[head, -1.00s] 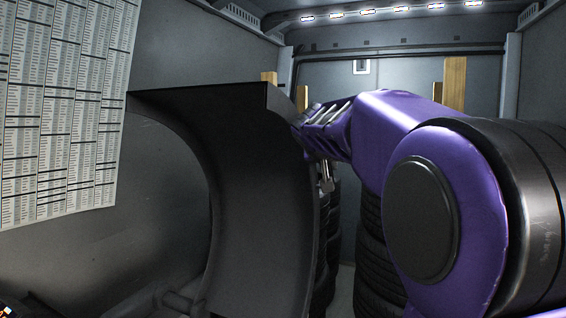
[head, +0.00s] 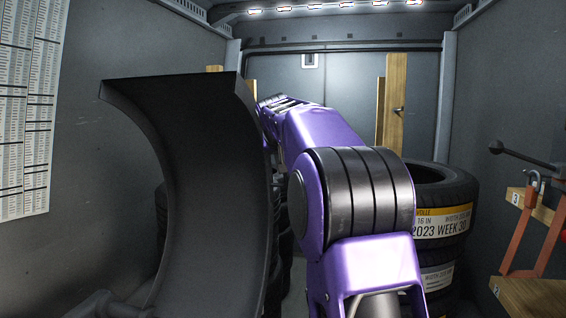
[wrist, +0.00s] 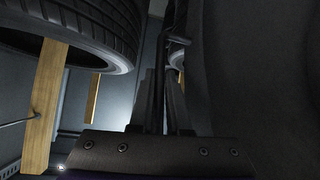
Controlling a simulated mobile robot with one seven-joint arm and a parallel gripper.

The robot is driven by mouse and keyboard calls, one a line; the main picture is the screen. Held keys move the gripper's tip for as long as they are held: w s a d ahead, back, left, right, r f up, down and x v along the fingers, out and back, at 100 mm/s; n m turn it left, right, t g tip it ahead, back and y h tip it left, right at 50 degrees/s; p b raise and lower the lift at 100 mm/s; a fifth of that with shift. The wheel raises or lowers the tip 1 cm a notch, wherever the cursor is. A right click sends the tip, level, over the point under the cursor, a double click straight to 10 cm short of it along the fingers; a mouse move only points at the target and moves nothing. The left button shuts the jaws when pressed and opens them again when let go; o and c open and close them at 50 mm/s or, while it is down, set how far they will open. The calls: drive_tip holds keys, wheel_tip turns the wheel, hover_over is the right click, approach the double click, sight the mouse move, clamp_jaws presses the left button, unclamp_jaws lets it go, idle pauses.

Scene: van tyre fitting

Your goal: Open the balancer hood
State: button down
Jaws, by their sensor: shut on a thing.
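The balancer hood (head: 212,190) is a large dark curved panel at the left of the head view. It stands raised, with its top edge roughly level. In the wrist view, a dark surface that looks like the hood (wrist: 270,80) fills the right side. My gripper (wrist: 163,85) shows in the wrist view as two dark fingers close together, shut on a thin dark part that looks like the hood's edge or handle. The exact contact is too dark to make out. In the head view my purple arm reaches behind the hood's right edge, and the fingers are hidden there.
Stacked tyres (head: 440,205) stand right of my arm. A wooden rack (head: 537,292) with orange clamps is at the far right. A printed chart (head: 28,105) hangs on the left wall. In the wrist view, a tyre (wrist: 75,30) and wooden posts (wrist: 44,110) are at the left.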

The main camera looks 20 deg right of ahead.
drive_tip(key=c, duration=0.9)
unclamp_jaws()
drive_tip(key=v, duration=1.7)
drive_tip(key=shift+s+r+b, duration=0.1)
drive_tip(key=shift+s+b, duration=0.05)
drive_tip(key=shift+b, duration=0.2)
drive_tip(key=shift+a, duration=0.1)
